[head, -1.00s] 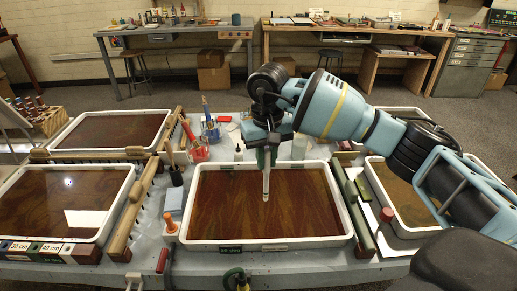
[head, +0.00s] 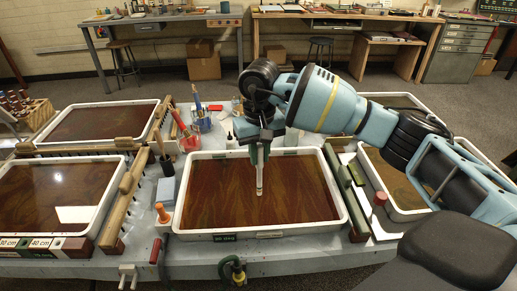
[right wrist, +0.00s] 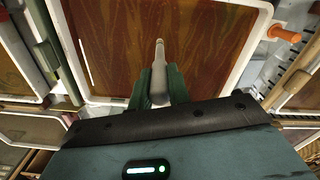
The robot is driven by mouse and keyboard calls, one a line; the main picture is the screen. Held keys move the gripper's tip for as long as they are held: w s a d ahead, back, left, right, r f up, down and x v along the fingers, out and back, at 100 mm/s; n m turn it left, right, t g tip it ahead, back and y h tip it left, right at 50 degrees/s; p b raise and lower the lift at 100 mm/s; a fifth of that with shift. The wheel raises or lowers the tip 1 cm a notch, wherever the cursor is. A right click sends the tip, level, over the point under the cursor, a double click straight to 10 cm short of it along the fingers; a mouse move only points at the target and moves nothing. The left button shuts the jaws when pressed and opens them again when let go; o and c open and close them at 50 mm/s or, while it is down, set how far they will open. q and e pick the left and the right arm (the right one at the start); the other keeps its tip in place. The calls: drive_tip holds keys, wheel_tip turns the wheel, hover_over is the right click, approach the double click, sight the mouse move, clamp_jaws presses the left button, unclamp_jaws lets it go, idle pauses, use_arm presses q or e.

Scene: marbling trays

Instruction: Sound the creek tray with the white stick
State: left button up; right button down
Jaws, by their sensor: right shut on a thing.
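The white stick (head: 259,180) is held in my right gripper (head: 260,155) and points down over the middle tray (head: 185,228). In the right wrist view, the stick (right wrist: 160,55) stands out between the green fingers of the gripper (right wrist: 158,88), over the same tray (right wrist: 75,55). The tray has a white rim and holds brown, streaked liquid. I cannot tell whether the stick's tip touches the liquid. A small green label (head: 224,238) is on the tray's front wall, too small to read, so I cannot tell which tray is the creek one. My left gripper is not in view.
Other liquid-filled trays stand at left (head: 105,225), back left (head: 70,110) and right (head: 395,212). Wooden combs (head: 125,205) lie left of the middle tray, beside an orange-topped bottle (head: 162,213).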

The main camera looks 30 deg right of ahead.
sight(260, 146)
drive_tip(key=shift+f+b, duration=1.25)
drive_tip(key=shift+f, duration=2.05)
use_arm(q)
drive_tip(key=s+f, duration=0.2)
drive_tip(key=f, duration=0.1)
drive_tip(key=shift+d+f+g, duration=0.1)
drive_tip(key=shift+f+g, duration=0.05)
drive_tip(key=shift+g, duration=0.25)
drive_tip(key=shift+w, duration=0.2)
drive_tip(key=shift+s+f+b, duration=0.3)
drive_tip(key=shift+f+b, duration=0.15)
drive_tip(key=shift+b, duration=0.1)
use_arm(e)
drive_tip(key=shift+f, duration=0.75)
drive_tip(key=shift+r+p, duration=2.7)
drive_tip(key=shift+r, duration=3.85)
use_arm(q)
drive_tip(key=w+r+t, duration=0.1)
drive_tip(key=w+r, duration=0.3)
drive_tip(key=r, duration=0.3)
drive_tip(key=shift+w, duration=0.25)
use_arm(e)
drive_tip(key=shift+s+f, duration=0.1)
